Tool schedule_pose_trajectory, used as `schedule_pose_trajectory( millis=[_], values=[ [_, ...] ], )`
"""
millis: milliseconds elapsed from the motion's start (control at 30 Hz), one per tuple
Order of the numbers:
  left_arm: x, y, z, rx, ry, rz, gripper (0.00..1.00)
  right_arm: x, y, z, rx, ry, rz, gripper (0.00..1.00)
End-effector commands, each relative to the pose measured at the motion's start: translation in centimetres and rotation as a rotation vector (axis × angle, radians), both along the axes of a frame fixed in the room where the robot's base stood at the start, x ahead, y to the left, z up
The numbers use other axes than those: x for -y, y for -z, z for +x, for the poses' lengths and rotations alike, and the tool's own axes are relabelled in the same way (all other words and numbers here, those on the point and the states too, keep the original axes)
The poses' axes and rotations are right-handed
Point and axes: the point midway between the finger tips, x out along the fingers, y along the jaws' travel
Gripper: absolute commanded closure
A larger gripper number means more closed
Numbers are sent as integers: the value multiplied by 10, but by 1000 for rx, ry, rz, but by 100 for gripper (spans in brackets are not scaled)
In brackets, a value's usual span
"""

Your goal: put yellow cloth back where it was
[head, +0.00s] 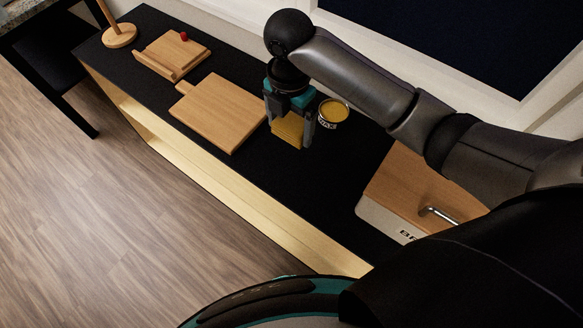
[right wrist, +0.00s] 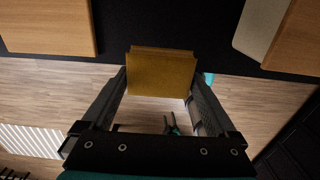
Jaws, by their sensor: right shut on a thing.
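The yellow cloth (head: 288,129) is a folded, flat square. My right gripper (head: 290,131) is shut on it, with one finger at each side. In the right wrist view the cloth (right wrist: 161,73) spans the gap between the fingertips of my right gripper (right wrist: 160,85). In the head view the cloth shows just right of the cutting board and left of the can; I cannot tell its exact height over the black counter (head: 262,170). My left gripper is not in view.
A cutting board (head: 221,108) lies left of the gripper. A can with a yellow top (head: 333,112) stands close on its right. A wooden stand with a red item (head: 172,53) and a wooden post (head: 119,35) are further left. A wooden-topped box with a handle (head: 415,185) is at right.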

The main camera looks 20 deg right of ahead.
Motion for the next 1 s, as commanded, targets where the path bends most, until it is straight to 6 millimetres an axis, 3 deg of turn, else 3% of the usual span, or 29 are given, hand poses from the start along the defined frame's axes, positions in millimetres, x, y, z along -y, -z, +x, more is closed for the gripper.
schedule_pose_trajectory(
  millis=[100,400,1000],
  values=[
    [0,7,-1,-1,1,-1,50,0,35,-2,-8,1,-3,51],
    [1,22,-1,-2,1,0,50,0,114,-2,-5,2,-2,51],
    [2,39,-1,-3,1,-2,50,0,185,-1,-1,1,-2,51]
  ],
)
